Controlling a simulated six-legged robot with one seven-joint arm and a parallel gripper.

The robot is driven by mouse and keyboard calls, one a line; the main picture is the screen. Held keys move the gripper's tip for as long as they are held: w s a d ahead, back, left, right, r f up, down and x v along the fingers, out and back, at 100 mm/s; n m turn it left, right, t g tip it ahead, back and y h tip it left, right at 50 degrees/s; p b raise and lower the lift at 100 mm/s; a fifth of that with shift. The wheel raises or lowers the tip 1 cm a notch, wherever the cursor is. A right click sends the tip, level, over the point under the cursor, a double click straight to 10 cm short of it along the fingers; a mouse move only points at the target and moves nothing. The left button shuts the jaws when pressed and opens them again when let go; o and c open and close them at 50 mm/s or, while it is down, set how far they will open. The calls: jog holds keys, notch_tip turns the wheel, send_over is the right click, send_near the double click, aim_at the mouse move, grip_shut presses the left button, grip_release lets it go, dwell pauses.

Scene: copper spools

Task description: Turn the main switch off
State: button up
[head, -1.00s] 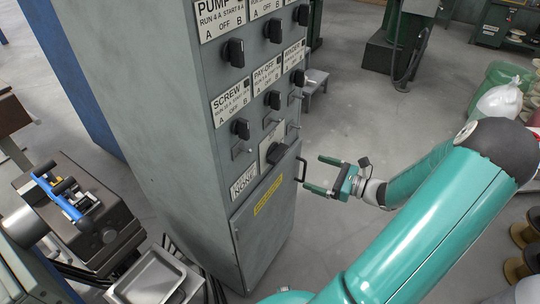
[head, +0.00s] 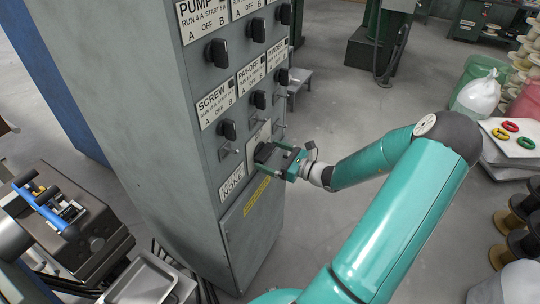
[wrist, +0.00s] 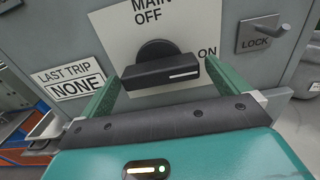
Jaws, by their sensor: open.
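The main switch (wrist: 160,72) is a black rotary knob with a bar handle on a white plate (wrist: 110,30) marked MAIN, OFF and ON. Its bar lies nearly level, and the white line on it points right, towards ON. In the head view the switch (head: 263,152) sits low on the grey cabinet's front, partly hidden by my gripper (head: 270,158). In the wrist view my open gripper (wrist: 148,72) has its green fingers at the two ends of the bar. I cannot tell whether they touch it.
The grey cabinet (head: 150,130) carries several other black knobs, such as the SCREW knob (head: 227,130). A LOCK lever (wrist: 262,30) sits right of the switch and a LAST TRIP plate (wrist: 72,83) left. Open floor (head: 335,120) lies to the cabinet's right.

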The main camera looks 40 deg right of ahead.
jog(key=shift+w+a, duration=0.15)
jog(key=shift+w, duration=0.25)
jog(key=c, duration=0.9)
jog(key=shift+o, duration=0.2)
